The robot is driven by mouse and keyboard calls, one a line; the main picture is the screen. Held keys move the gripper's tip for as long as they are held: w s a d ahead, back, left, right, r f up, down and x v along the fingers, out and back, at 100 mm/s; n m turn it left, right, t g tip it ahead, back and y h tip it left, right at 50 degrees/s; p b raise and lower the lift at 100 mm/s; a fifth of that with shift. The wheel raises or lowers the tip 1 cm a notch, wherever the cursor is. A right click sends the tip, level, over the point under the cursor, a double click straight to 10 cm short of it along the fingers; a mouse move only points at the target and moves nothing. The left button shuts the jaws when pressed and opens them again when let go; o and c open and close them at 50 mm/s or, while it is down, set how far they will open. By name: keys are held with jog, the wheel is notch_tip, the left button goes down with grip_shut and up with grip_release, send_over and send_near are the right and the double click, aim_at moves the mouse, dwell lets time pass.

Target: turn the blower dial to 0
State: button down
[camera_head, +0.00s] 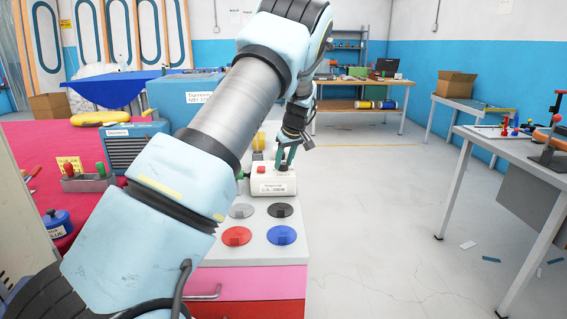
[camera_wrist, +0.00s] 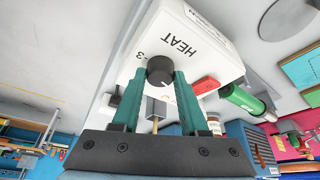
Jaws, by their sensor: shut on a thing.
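The dial is a round black knob (camera_wrist: 160,70) on a white box (camera_wrist: 205,42). In the wrist view the box is lettered "HEAT", with a "3" near the knob; no word "blower" is readable. A small pale mark shows on the knob, but I cannot read its setting. My gripper (camera_wrist: 158,80) has its two green fingers on either side of the knob, shut on it. In the head view my gripper (camera_head: 285,157) reaches down to the knob on top of the white box (camera_head: 272,186). The fingers partly hide the knob there.
A red switch (camera_wrist: 206,86) sits beside the knob, and a green cylinder (camera_wrist: 242,99) lies close by. Red (camera_head: 237,236), blue (camera_head: 282,235), black and grey discs lie on the countertop in front of the box. Open floor is to the right.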

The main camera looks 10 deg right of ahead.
jog(key=shift+d+n+g+y, duration=0.1)
jog(key=shift+n+g+y, duration=0.35)
jog(key=shift+n, duration=1.15)
jog(key=shift+c, duration=2.2)
grip_release()
jog(key=b+v, duration=0.2)
jog(key=v, duration=0.8)
jog(key=shift+s+d+r, duration=0.15)
jog(key=shift+d+r, duration=0.05)
jog(key=shift+r, duration=0.15)
